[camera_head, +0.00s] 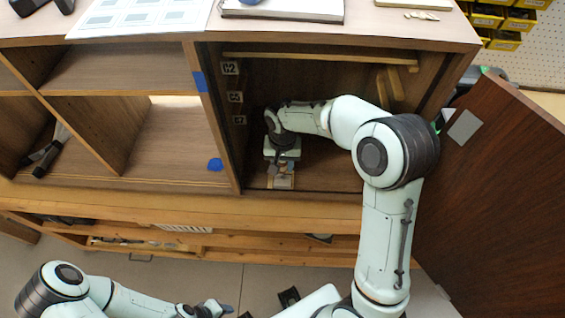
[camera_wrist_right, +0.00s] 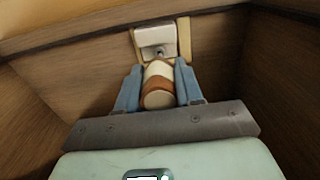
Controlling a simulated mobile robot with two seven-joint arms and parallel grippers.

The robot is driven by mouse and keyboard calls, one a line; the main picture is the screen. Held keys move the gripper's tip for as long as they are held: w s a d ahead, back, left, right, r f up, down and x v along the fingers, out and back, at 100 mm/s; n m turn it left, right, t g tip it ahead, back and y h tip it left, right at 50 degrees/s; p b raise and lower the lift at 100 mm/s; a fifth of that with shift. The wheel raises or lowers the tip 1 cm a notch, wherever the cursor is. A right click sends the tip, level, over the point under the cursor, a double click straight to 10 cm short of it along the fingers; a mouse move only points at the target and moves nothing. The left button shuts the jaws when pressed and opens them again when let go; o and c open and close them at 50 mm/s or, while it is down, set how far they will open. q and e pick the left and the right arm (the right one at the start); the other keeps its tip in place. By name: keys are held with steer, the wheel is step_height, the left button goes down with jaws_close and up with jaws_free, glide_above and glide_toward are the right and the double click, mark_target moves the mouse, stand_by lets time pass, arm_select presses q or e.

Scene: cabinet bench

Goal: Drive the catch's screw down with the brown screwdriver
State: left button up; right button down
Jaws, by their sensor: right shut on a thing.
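My right gripper (camera_head: 281,168) is inside the open right-hand bay of the cabinet, low near the front. In the right wrist view its blue fingers (camera_wrist_right: 157,88) are shut on the brown screwdriver (camera_wrist_right: 158,87), whose brown and cream handle points toward the camera. Beyond the handle is the pale catch (camera_wrist_right: 155,36) on a light wooden strip. A small dark screw (camera_wrist_right: 160,52) shows at its lower part, in line with the handle. The screwdriver's tip is hidden, so I cannot tell whether it touches the screw. My left gripper (camera_head: 214,308) is low at the front, its jaws unclear.
The bay's side wall (camera_head: 222,130) stands close left of my right gripper. The dark door (camera_head: 500,200) hangs open at right, beside my right arm. A wooden rail (camera_head: 320,58) crosses the upper bay. Open shelves (camera_head: 120,70) lie left.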

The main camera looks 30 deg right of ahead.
steer(key=shift+f, duration=0.35)
stand_by(0.3)
steer(key=m, duration=2.8)
steer(key=shift+f+m, duration=0.1)
steer(key=shift+m, duration=0.3)
